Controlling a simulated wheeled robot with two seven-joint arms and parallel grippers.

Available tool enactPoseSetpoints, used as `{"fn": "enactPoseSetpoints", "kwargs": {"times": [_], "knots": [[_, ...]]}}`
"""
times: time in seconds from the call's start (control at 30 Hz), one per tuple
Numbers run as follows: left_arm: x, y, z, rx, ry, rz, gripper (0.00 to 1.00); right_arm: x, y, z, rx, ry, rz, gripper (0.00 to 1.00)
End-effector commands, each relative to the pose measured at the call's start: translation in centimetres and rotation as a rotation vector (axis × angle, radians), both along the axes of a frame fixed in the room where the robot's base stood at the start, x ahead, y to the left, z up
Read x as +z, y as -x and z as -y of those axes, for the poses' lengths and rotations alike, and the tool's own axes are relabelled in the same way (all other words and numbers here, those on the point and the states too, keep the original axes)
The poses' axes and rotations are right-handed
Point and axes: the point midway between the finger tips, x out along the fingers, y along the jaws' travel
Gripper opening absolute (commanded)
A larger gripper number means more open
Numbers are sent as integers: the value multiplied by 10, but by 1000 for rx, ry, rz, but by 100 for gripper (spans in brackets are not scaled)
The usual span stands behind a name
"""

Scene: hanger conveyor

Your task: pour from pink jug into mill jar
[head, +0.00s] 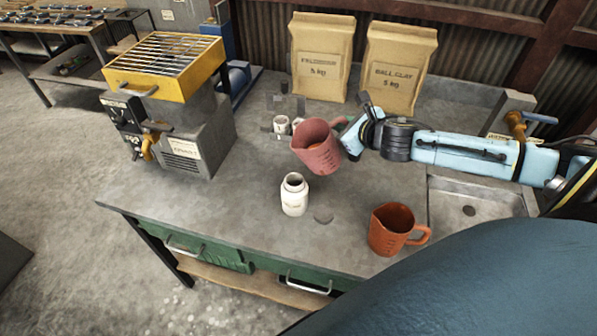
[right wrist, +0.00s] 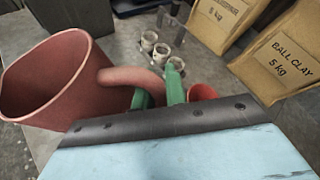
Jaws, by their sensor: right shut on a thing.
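The pink jug (head: 318,149) is in the air above the bench, behind and slightly right of the mill jar, tilted a little to the left. The mill jar (head: 294,196) is white, open-topped and upright on the bench. My right gripper (head: 349,140) is shut on the pink jug's handle. In the right wrist view the pink jug (right wrist: 62,85) fills the left, and the green fingertips of my right gripper (right wrist: 158,92) are at its handle. No stream shows from the jug, and its contents are hidden. My left gripper is not in view.
An orange-brown jug (head: 392,232) stands at the front right near the sink (head: 470,208). Two paper bags, one of them ball clay (head: 396,70), stand at the back. Small cups (head: 282,125) sit behind the pink jug. A yellow-topped machine (head: 168,95) stands left. Bench left of the jar is clear.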

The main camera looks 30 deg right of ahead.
Motion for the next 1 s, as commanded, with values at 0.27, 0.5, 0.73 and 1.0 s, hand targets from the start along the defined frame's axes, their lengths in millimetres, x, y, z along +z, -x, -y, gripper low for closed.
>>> {"fn": "enactPoseSetpoints", "kwargs": {"times": [0.27,0.5,0.73,1.0], "knots": [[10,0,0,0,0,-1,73,9,-1,0,0,55,0,0],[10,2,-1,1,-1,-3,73,9,0,0,0,72,-2,0],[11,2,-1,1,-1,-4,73,9,0,0,0,74,-2,0],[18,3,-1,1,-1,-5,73,14,0,0,0,113,-5,0]]}}
